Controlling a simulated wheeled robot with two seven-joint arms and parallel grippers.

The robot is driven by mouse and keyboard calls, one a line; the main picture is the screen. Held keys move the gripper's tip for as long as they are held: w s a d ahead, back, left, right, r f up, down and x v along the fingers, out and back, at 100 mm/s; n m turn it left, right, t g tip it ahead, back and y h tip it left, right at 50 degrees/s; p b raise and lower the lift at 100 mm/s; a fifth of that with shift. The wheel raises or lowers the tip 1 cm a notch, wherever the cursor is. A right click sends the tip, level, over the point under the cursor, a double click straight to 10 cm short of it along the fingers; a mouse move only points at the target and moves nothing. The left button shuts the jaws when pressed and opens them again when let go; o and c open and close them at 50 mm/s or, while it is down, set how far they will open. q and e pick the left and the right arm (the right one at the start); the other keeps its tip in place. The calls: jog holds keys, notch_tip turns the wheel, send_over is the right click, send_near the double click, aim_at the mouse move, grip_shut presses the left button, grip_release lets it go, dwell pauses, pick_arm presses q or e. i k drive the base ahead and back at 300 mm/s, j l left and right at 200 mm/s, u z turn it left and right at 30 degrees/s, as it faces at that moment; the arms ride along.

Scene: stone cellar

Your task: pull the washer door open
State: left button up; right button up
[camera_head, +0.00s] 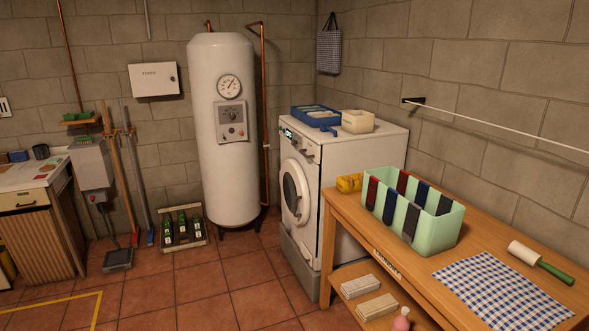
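The white washer (355,148) stands against the right wall, between the tall boiler and the wooden table. Its front faces left, so I see it at a steep angle. A small control panel with a lit display is above the door. Neither of my grippers shows in this view.
The wooden table (401,260) with a mint green bin (437,229) stands right of the washer. The white boiler (217,120) is to its left. A crate of bottles (183,241) sits on the floor. The tiled floor (222,290) before the washer is clear.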

aim_at(293, 182)
jog(key=i+u, duration=0.15)
jog(key=i, duration=0.75)
jog(key=i+l+u, duration=0.2)
jog(key=i, duration=0.7)
